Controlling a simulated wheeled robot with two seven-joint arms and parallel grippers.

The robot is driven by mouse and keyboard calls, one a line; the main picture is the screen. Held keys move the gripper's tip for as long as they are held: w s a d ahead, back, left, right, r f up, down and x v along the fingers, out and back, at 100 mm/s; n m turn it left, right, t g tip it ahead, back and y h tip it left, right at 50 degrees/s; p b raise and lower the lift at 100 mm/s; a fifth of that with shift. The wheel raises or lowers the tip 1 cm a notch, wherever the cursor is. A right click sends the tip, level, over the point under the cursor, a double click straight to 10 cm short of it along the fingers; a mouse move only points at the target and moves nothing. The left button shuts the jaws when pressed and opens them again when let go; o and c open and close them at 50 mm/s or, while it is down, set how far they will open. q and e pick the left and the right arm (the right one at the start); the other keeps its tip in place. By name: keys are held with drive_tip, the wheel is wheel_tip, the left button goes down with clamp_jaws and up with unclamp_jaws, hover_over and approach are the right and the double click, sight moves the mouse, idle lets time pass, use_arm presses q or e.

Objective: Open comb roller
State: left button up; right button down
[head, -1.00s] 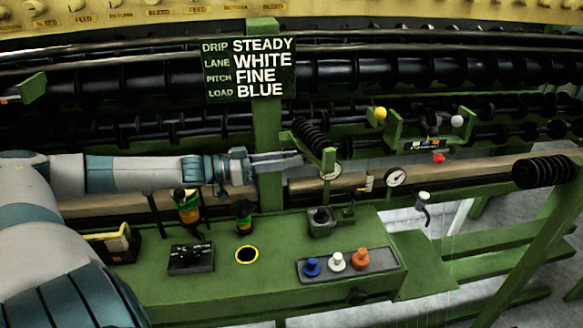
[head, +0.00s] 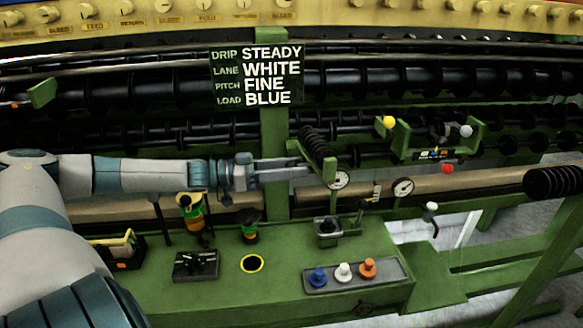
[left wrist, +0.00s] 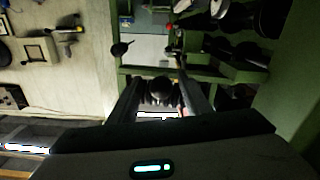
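A black ribbed roller (head: 318,145), which looks like the comb roller, sits slanted on a green arm right of the green post in the head view. My left gripper (head: 308,168) points right, with its fingertips just left of the green arm's lower end. In the left wrist view my left gripper (left wrist: 160,98) has its two fingers apart. A round black knob (left wrist: 160,90) shows between or just beyond them. I cannot tell whether they touch it. My right gripper is not in view.
A green bench (head: 200,290) below carries a tray (head: 355,277) of blue, white and orange knobs. Two gauges, one of them (head: 403,187), stand right of the gripper. A sign (head: 257,75) hangs above on the post. Long black rollers run behind.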

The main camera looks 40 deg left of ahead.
use_arm(q)
drive_tip(key=shift+s+a, duration=0.15)
drive_tip(key=shift+s, duration=0.05)
drive_tip(key=p+v, duration=0.8)
drive_tip(key=v, duration=0.9)
drive_tip(key=shift+w, duration=0.1)
idle(0.6)
